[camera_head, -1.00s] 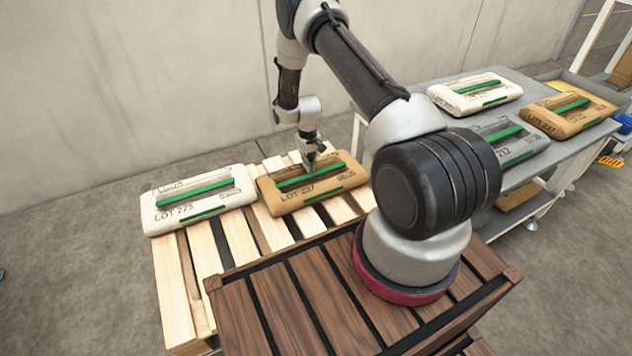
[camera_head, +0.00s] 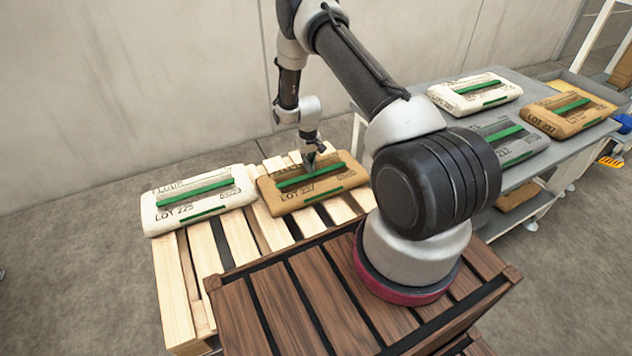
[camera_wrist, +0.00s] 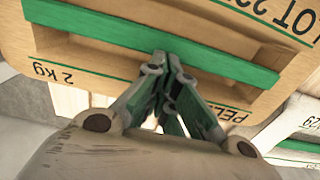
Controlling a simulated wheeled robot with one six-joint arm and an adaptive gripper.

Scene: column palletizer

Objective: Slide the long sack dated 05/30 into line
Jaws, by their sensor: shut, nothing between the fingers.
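A tan sack (camera_head: 290,199) marked with a LOT number lies flat on the pale wooden pallet (camera_head: 172,290). It has a green bar across its top and a green stripe on its front side. Its date is too small to read. My gripper (camera_head: 309,163) is at its far long side, close to the bar. In the wrist view my gripper (camera_wrist: 168,72) is shut and empty, its tips close against the tan sack (camera_wrist: 110,64). I cannot tell whether they touch. A white sack (camera_head: 165,222), its date apparently 05/29, lies left of the tan one.
A grey table (camera_head: 556,160) at the right bears a white sack (camera_head: 464,103), a grey sack (camera_head: 530,147) and another tan sack (camera_head: 594,116). A dark brown slatted platform (camera_head: 262,308) stands in front. A wall (camera_head: 130,80) runs behind the pallet.

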